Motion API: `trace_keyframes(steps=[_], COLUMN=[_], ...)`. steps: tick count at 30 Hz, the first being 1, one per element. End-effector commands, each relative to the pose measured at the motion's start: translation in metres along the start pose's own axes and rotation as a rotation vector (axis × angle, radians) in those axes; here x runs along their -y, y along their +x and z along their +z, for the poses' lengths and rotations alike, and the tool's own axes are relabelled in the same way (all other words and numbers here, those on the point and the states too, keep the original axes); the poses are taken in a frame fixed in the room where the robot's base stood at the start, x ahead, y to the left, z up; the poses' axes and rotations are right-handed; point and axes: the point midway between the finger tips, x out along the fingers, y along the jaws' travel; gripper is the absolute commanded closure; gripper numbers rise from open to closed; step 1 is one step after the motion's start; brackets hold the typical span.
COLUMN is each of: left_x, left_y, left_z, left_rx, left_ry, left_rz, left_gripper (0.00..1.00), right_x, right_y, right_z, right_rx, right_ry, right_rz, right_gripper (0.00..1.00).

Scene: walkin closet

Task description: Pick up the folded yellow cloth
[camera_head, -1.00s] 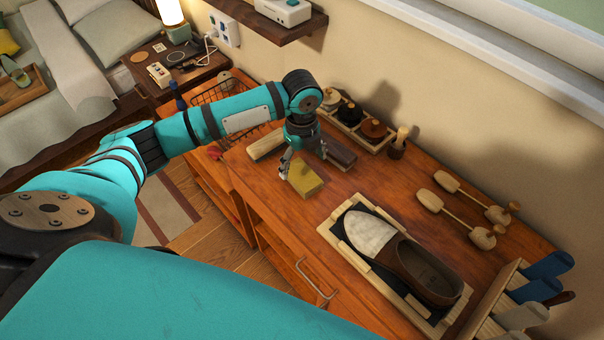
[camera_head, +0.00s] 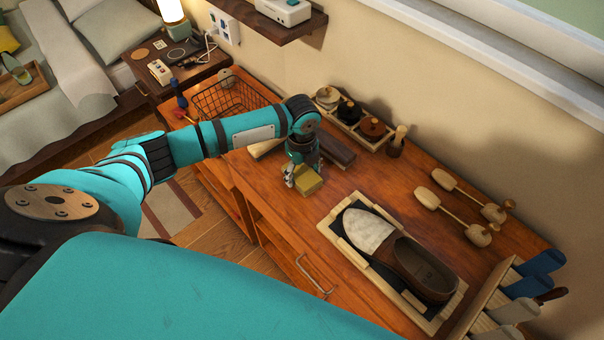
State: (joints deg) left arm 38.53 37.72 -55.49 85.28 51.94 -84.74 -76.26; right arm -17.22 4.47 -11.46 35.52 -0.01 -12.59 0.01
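The folded yellow cloth (camera_head: 309,184) is a small, thick yellow block on the wooden dresser top, left of the shoe tray. My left gripper (camera_head: 303,175) points down right over it. One finger shows at the cloth's left side. The other finger is mostly hidden behind the wrist and cloth. The fingers look spread about the cloth; I see no clear sign that they are closed on it. The cloth seems to rest on the dresser top. My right gripper is not in view.
A dark brown block (camera_head: 338,152) lies just behind the gripper. A tray (camera_head: 333,237) with a brown and cream shoe (camera_head: 425,270) stands to the right. Shoe trees (camera_head: 428,198), a rack of round pots (camera_head: 372,129) and a wire basket (camera_head: 215,102) line the back.

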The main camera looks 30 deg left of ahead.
Motion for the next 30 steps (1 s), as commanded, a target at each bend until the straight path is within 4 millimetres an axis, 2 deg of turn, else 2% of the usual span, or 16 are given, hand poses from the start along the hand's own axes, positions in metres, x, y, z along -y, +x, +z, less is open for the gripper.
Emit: trace_keyframes(steps=[1, 6, 17, 23, 30], left_x=[0.000, 0.000, 0.001, 0.002, -0.042], left_y=[0.000, 0.000, -0.006, -0.031, -0.037], left_z=[0.000, 0.000, 0.000, 0.001, -0.026], left_rx=[0.000, 0.000, 0.000, 0.001, -0.001], left_ry=[0.000, 0.000, 0.000, 0.000, 0.004], left_rz=[0.000, 0.000, -0.003, -0.006, 0.000], left_gripper=[0.43, 0.62, 0.62, 0.62, 0.62], right_x=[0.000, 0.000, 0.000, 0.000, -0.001], right_y=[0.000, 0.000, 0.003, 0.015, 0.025], right_z=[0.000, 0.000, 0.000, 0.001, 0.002], right_rx=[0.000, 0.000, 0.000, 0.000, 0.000], right_ry=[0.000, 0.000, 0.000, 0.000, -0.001], right_rz=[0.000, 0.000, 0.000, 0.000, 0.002], right_gripper=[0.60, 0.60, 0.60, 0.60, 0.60])
